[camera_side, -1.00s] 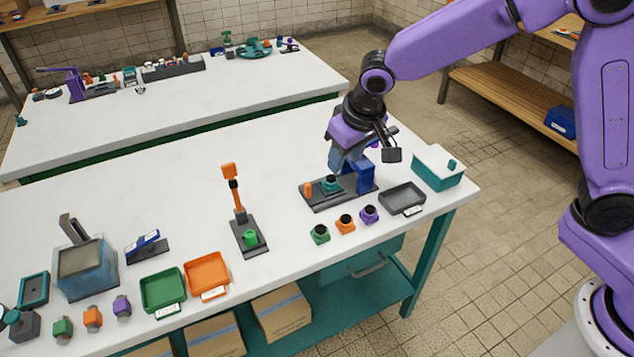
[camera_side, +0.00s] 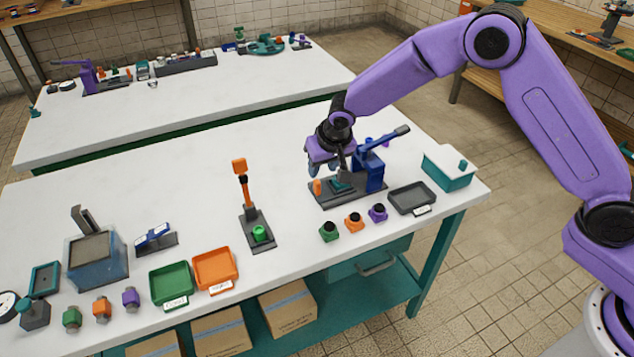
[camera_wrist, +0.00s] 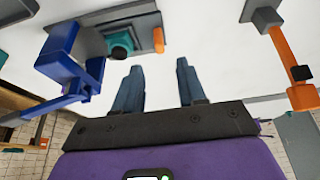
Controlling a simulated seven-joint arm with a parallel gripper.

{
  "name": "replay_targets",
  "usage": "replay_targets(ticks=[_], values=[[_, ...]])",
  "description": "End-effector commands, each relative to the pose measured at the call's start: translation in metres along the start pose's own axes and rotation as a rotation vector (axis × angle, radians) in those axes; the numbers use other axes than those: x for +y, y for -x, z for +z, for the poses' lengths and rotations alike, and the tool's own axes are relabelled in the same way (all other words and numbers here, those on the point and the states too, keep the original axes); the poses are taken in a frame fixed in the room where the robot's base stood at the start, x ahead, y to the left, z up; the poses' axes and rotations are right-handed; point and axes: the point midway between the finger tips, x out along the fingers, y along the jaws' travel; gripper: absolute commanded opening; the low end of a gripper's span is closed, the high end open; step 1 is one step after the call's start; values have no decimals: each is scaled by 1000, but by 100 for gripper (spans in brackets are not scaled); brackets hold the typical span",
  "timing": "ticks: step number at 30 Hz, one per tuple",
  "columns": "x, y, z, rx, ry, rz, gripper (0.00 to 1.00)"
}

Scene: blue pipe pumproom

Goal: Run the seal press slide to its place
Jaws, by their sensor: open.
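The seal press (camera_side: 374,172) is a blue post with a long blue lever raised to the right, on a dark grey base. A teal slide (camera_side: 341,184) with a dark top sits on the base between the post and a small orange block (camera_side: 317,187). In the wrist view the slide (camera_wrist: 120,45) lies ahead and left of my fingers, with the orange block (camera_wrist: 158,40) to its right and the blue post (camera_wrist: 72,62) to its left. My gripper (camera_wrist: 160,75) is open and empty. In the side view it hovers above the slide's end of the base and hides part of it.
Green, orange and purple small parts (camera_side: 354,222) stand in front of the press. A grey tray (camera_side: 412,210) and a teal box (camera_side: 448,178) are to its right. An orange upright stand (camera_side: 242,190) stands to the left, with clear tabletop between.

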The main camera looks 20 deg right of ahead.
Motion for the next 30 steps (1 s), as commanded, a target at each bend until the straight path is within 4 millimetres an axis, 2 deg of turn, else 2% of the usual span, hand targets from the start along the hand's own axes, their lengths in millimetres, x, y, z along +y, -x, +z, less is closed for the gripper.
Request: replay_targets(ticks=[1, 9, 15, 21, 30], values=[[1, -10, 1, -3, -1, 2, 40], [1, -54, 1, -3, -1, 2, 40], [0, -78, 0, -1, -2, 0, 40], [0, -90, 0, -1, -1, 0, 40], [0, -91, 0, 0, -1, 0, 40]])
